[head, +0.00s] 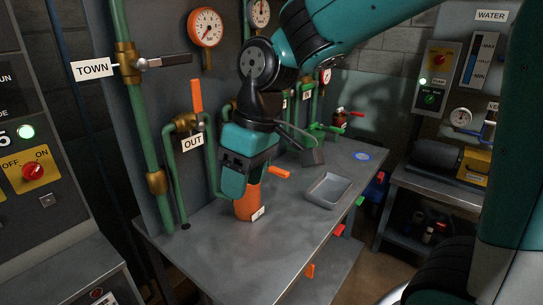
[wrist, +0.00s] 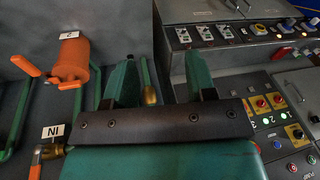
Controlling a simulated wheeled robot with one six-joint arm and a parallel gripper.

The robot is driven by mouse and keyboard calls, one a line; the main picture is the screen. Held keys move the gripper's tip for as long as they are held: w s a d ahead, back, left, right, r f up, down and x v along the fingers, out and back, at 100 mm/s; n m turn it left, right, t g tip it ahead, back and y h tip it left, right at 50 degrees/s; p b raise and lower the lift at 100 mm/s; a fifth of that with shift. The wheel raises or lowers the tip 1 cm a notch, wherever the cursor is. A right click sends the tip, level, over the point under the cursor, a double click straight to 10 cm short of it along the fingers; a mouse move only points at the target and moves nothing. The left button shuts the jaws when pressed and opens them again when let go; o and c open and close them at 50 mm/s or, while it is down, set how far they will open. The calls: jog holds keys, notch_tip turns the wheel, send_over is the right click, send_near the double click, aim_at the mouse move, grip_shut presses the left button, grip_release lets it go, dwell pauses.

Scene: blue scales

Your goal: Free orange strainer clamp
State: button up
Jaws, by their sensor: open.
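The orange strainer (head: 247,207) stands on the grey bench in the head view, partly hidden behind my gripper. An orange lever (head: 280,172), apparently its clamp lever, sticks out to its right. In the wrist view the strainer (wrist: 75,62) lies at the left, outside the fingers, with an orange lever (wrist: 27,66) on its left side. My gripper (wrist: 160,80) is open, and nothing shows held between its teal fingers. In the head view my gripper (head: 245,185) overlaps the strainer's upper part; contact cannot be told there.
Green pipes (head: 148,130) and the OUT label (head: 193,142) stand left of the strainer. An orange upright valve handle (head: 196,96) rises nearby. A shallow grey tray (head: 327,190) lies to the right. A control panel (wrist: 275,115) fills the wrist view's right.

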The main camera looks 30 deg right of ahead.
jog(key=w+d+r+m+h+p, duration=0.1)
jog(key=w+d+r+p, duration=0.1)
jog(key=w+d, duration=0.3)
jog(key=w+d+r+h+p, duration=0.1)
jog(key=w+d+p, duration=0.15)
jog(key=w, duration=0.55)
jog(key=m+p, duration=0.1)
jog(key=p, duration=0.3)
send_over(279, 170)
notch_tip(279, 170, down, 3)
jog(key=shift+g+h, duration=0.3)
jog(key=shift+h, duration=0.1)
notch_tip(279, 170, down, 17)
jog(key=p, duration=0.4)
jog(key=shift+w, duration=0.1)
grip_shut()
